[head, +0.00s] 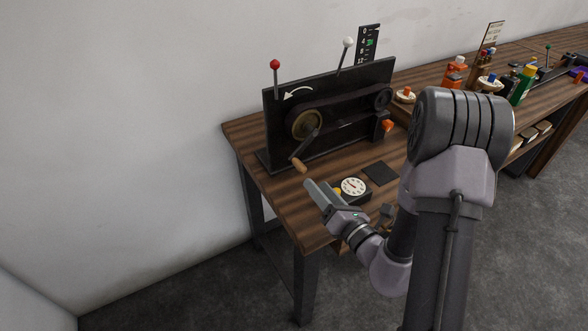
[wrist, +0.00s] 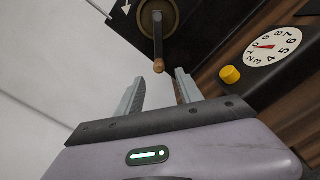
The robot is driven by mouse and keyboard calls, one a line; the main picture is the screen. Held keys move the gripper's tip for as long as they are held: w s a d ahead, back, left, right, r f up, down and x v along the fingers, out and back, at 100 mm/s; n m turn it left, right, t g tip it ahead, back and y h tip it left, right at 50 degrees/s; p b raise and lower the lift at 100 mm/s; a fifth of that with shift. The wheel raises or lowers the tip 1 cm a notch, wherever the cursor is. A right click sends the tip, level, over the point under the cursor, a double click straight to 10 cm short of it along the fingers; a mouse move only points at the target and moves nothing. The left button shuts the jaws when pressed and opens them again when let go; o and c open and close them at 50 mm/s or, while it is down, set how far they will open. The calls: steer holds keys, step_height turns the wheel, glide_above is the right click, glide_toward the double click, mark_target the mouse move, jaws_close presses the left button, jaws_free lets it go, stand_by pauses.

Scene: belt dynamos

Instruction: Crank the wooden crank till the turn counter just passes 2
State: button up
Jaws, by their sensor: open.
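The wooden crank handle (head: 299,166) sits at the lower end of a dark crank arm (head: 308,147), which hangs down from a brass-coloured hub (head: 306,124) on the black panel. In the wrist view the handle (wrist: 159,67) lies just beyond and between the fingertips. My gripper (head: 311,186) is open and empty, its two fingers (wrist: 158,86) apart, in front of the handle and a little below it in the head view. The turn counter (head: 353,187) is a white numbered dial on the bench; its red needle (wrist: 264,46) points left in the wrist view, near the low numbers.
The black panel (head: 277,125) carries a curved white arrow, a red-knobbed lever (head: 275,65), a white-knobbed lever (head: 348,42) and a belt drive. A yellow button (wrist: 230,74) is beside the dial. A dark pad (head: 381,173) lies to its right. Bottles stand farther right.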

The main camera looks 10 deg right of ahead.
mark_target(294, 159)
steer(key=x, duration=1.2)
steer(key=shift+w+a, duration=0.1)
steer(key=shift+w, duration=0.2)
jaws_close()
stand_by(0.6)
